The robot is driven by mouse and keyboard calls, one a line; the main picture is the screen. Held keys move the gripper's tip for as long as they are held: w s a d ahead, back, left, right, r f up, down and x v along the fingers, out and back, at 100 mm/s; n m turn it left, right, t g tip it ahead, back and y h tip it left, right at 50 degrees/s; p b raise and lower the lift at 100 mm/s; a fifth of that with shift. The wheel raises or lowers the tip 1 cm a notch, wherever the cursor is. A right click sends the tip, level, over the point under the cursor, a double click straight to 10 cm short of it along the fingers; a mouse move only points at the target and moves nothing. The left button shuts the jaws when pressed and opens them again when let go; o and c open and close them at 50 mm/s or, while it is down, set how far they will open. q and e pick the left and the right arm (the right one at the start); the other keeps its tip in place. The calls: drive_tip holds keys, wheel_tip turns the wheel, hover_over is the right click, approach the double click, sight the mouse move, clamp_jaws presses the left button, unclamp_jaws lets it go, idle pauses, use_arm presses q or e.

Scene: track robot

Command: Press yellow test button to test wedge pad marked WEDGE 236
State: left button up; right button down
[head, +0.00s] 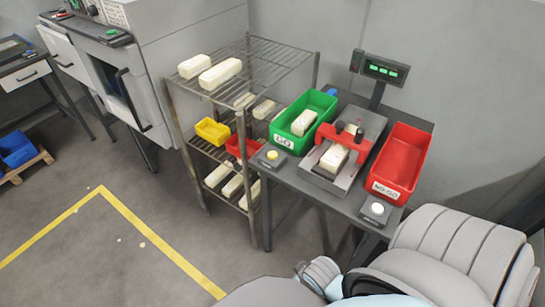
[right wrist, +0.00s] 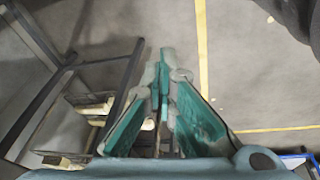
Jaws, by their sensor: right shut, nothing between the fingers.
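A cream wedge pad (head: 334,158) lies in the test fixture (head: 347,175) under a red clamp frame; its marking is too small to read. A yellow button (head: 272,155) sits on a dark box at the table's left front corner. A paler button (head: 378,208) sits on a box at the right front corner. A display (head: 385,69) with green characters stands behind the fixture. My right gripper (right wrist: 163,62) shows in the right wrist view, shut and empty, with floor and rack behind it. My left gripper is not in view.
A green GO bin (head: 288,131) holding a cream pad stands left of the fixture. A red NO GO bin (head: 402,150) stands right and looks empty. A wire rack (head: 262,68) with several pads stands close left of the table (head: 318,193). Open floor lies front left.

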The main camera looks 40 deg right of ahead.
wheel_tip(320, 180, up, 9)
drive_tip(key=w+t, duration=0.1)
drive_tip(key=w, duration=0.1)
wheel_tip(320, 180, up, 17)
drive_tip(key=n+t, duration=0.5)
drive_tip(key=n, duration=0.3)
hover_over(271, 155)
drive_tip(key=shift+r+y, duration=0.2)
drive_tip(key=shift+y, duration=0.1)
wheel_tip(271, 155, down, 7)
drive_tip(key=b, duration=0.8)
drive_tip(key=shift+f, duration=0.95)
